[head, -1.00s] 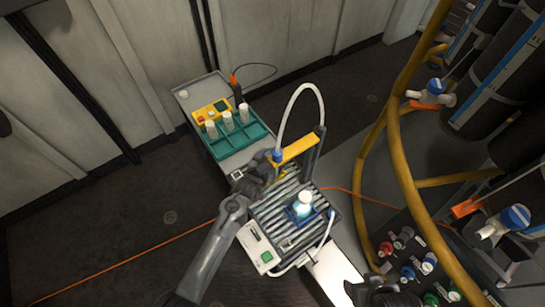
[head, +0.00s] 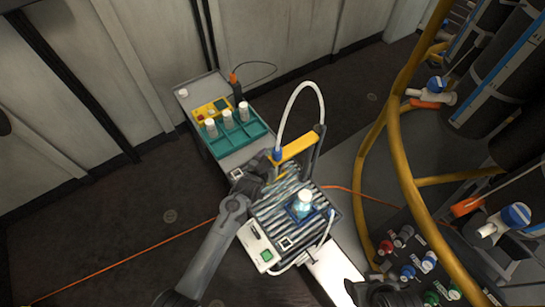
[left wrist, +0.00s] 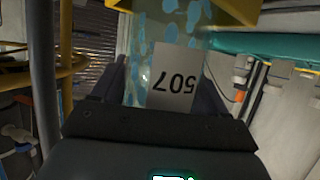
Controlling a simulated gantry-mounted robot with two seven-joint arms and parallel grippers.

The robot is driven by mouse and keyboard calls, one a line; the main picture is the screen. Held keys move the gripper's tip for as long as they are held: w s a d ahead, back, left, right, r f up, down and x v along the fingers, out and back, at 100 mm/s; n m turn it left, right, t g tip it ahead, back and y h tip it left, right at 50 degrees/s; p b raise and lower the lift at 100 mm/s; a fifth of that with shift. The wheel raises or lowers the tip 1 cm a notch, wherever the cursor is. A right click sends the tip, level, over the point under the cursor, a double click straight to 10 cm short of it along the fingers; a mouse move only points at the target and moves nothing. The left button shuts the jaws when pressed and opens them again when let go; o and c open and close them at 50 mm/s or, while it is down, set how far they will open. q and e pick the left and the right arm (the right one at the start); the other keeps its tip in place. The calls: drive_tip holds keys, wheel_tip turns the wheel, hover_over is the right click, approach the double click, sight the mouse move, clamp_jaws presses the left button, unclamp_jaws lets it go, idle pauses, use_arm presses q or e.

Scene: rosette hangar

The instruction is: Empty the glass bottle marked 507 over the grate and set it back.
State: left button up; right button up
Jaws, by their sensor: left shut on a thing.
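The glass bottle marked 507 (left wrist: 167,62) fills the upper middle of the left wrist view. It is clear with blue patches, and its label reads upside down there. My left gripper (left wrist: 165,88) is shut around it. In the head view my left gripper (head: 268,172) is beside the yellow bar, over the left rear edge of the grate (head: 272,218). My arm mostly hides the held bottle there, and I cannot tell its tilt.
Another clear, bluish bottle (head: 304,200) stands in a blue holder on the grate. A yellow bar (head: 296,147) and white hose (head: 284,105) rise behind. A teal rack (head: 236,138) holds white-capped vials. Yellow pipes (head: 400,150) and dark cylinders stand at the right.

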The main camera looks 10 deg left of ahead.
use_arm(q)
drive_tip(key=shift+f, duration=0.15)
drive_tip(key=shift+f, duration=0.25)
drive_tip(key=shift+f, duration=0.3)
idle(0.4)
drive_tip(key=o, duration=1.3)
drive_tip(key=shift+r, duration=0.1)
drive_tip(key=shift+r+p, duration=2.7)
drive_tip(key=shift+r, duration=0.2)
